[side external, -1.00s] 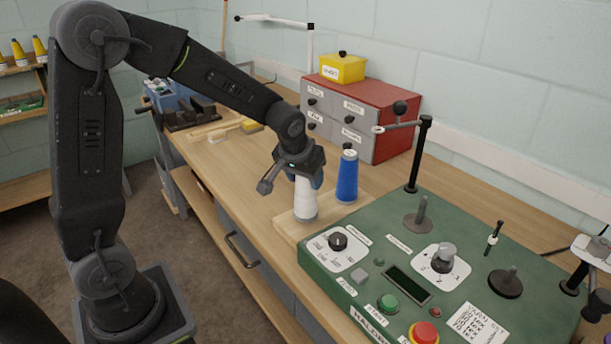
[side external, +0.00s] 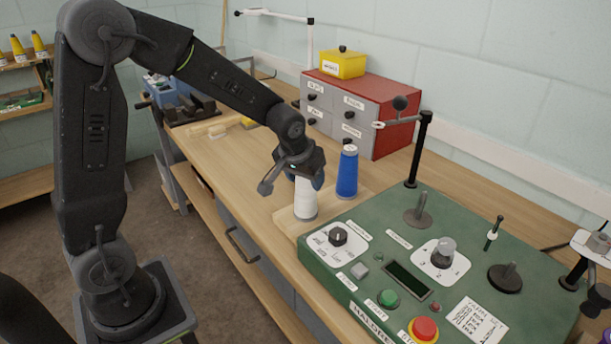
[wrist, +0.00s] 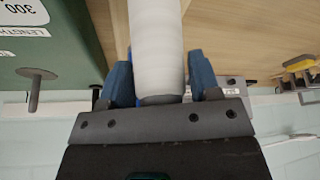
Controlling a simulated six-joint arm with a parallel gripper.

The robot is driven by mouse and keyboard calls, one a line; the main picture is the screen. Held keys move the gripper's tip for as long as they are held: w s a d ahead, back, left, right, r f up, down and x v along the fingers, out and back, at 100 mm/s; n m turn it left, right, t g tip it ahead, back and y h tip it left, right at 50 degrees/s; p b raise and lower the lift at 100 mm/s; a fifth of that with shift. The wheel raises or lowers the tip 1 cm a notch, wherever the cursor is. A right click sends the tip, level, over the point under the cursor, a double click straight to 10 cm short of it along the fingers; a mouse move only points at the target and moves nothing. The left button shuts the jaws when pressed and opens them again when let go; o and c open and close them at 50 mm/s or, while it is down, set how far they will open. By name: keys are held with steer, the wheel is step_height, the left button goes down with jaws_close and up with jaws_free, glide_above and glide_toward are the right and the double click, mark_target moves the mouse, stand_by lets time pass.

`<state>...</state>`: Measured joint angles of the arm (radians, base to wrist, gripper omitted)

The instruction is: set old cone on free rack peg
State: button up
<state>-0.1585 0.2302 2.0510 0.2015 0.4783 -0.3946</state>
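A white cone (side external: 305,200) stands upright on a light wooden board (side external: 285,222) beside the green machine. My gripper (side external: 302,178) is over its top, pointing down. In the wrist view the white cone (wrist: 158,45) runs between my two blue fingers (wrist: 160,80). The fingers lie very close to its sides; whether they press on it cannot be told. A blue cone (side external: 347,174) stands upright just to the right on the same board. A shelf rack (side external: 22,62) at the far left holds several yellow cones; no free peg can be made out there.
The green machine (side external: 460,250) with knobs, buttons and upright posts fills the right front. A red and grey drawer cabinet (side external: 390,135) with a yellow box (side external: 343,65) stands behind. A dark vise-like tool (side external: 195,108) sits at the bench's far left end. Bench between is mostly clear.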

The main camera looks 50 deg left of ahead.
steer(key=o, duration=0.4)
steer(key=shift+r, duration=0.1)
steer(key=v, duration=1.3)
steer(key=s+d+m+h, duration=0.1)
steer(key=s+d+m, duration=0.1)
steer(key=s, duration=0.6)
steer(key=s+d+m+t, duration=0.1)
steer(key=s+d, duration=0.3)
steer(key=s, duration=0.5)
steer(key=shift+d+m+h, duration=0.2)
steer(key=shift+m+h, duration=0.2)
steer(key=shift+m, duration=0.3)
